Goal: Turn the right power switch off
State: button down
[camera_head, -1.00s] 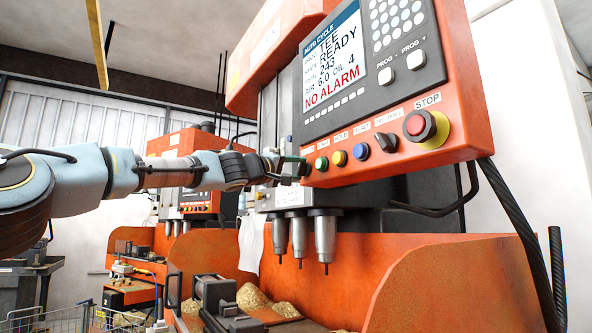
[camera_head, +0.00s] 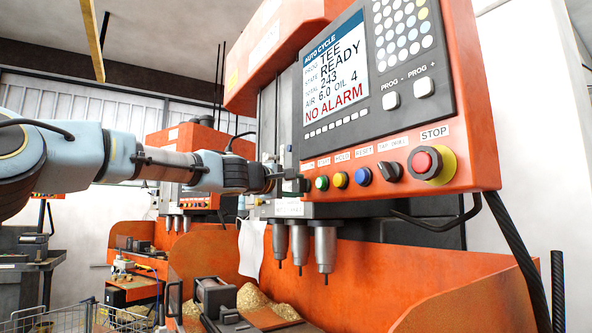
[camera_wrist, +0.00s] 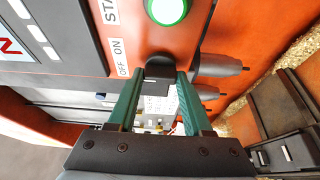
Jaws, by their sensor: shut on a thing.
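The right power switch (camera_wrist: 159,68) is a small black knob beside an "OFF ON" label on the orange panel of the near machine on the right. In the wrist view, the two green fingers of my gripper (camera_wrist: 160,78) are on either side of the knob and shut on it. In the head view, my gripper (camera_head: 300,185) is at the panel's lower left corner, left of the green button, and hides the switch. I cannot tell which way the knob points.
The green start button (camera_head: 321,183) is just right of my gripper, then yellow and blue buttons, a black selector (camera_head: 390,171) and the red stop button (camera_head: 431,164). Drill spindles (camera_head: 299,245) hang below the panel. A second orange machine (camera_head: 187,150) stands behind at left.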

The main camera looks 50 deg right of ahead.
jog(key=n+p, duration=0.1)
jog(key=p, duration=0.1)
jog(key=n+y+p, duration=0.1)
jog(key=p, duration=0.1)
jog(key=shift+r+n, duration=0.35)
jog(key=shift+n, duration=0.05)
jog(key=shift+f+n+g+y+p, duration=0.2)
jog(key=shift+n+y, duration=0.1)
jog(key=shift+n, duration=0.2)
jog(key=shift+f+n+g+y+p, duration=0.1)
jog(key=shift+n+y+p, duration=0.15)
jog(key=shift+n, duration=0.25)
jog(key=shift+c, duration=1.6)
grip_release()
jog(key=a+r+b, duration=0.2)
jog(key=a+b, duration=0.4)
jog(key=a, duration=0.4)
jog(key=shift+w+a, duration=0.2)
jog(key=shift+a, duration=0.1)
